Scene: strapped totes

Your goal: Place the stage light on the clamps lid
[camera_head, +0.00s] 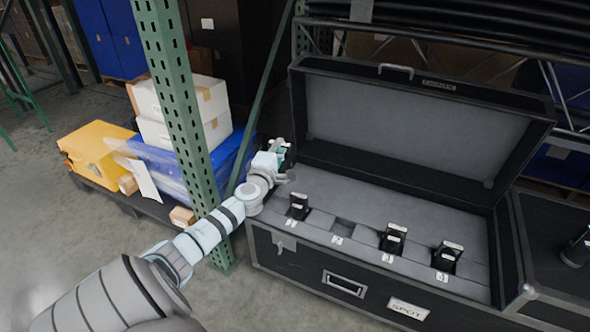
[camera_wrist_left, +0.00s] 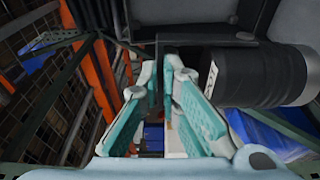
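Black stage lights stand in numbered slots of the open case: one at slot 1 (camera_head: 299,206), one at slot 3 (camera_head: 394,238) and one at slot 4 (camera_head: 447,257). Slot 2 (camera_head: 343,228) looks empty. A dark case lid (camera_head: 555,235) lies at the right; no "clamps" label is readable on it. A black cylindrical object (camera_head: 577,248) is on it, cut by the edge. My left gripper (camera_head: 283,158) is over the case's left end, its fingers apart and empty. In the left wrist view, a black ribbed cylinder (camera_wrist_left: 262,76) is beside the right finger, outside the gap. My right gripper is out of view.
The open case (camera_head: 272,258) is labelled SPOT, its lid (camera_head: 415,130) raised behind. A green rack post (camera_head: 180,120) stands close to my left arm. White boxes (camera_head: 165,138) and a yellow case (camera_head: 97,148) are at the left.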

